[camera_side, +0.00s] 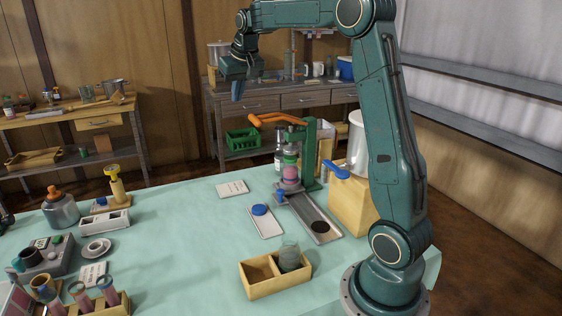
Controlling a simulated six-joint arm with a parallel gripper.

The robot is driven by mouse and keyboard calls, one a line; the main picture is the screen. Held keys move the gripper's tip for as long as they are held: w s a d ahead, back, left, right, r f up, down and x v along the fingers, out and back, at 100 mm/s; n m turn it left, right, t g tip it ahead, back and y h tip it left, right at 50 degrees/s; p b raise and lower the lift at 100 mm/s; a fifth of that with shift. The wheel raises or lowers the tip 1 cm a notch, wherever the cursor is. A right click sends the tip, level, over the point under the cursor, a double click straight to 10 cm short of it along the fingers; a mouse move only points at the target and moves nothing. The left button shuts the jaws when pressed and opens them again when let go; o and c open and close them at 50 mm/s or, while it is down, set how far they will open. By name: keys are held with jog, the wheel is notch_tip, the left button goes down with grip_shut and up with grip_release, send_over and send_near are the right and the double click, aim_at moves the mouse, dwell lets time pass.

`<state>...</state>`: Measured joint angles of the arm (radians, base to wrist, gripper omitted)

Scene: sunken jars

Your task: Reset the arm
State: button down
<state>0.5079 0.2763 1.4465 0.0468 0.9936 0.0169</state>
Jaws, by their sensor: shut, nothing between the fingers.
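My gripper (238,90) hangs high above the back of the table, at the upper middle of the side view. Its blue fingers point down and are shut with nothing between them. It is well clear of everything on the table (190,262). My arm rises from its base at the right front corner, and its upper links reach left across the top of the picture.
A green press with an orange lever (277,118) holds stacked jars at the back right. A wooden box (262,285) holds a glass jar (291,256). A tray (265,224) bears a blue lid (259,210). Several items crowd the left; the table's middle is clear.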

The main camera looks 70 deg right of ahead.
jog(key=s+a+r+n+t+y, duration=0.1)
jog(key=s+a+n, duration=0.1)
jog(key=s+a, duration=0.55)
jog(key=s+a+r+n, duration=0.1)
jog(key=s+a, duration=0.4)
jog(key=a, duration=0.5)
jog(key=s+a+f+n, duration=0.1)
jog(key=s+a+f, duration=0.3)
jog(key=s, duration=0.3)
jog(key=s+a+f+n+y, duration=0.1)
jog(key=s+a+f, duration=0.3)
jog(key=s, duration=0.4)
jog(key=shift+a+n+t+y, duration=0.3)
jog(key=shift+a+n, duration=0.05)
jog(key=shift+n, duration=0.45)
jog(key=c, duration=2.1)
grip_release()
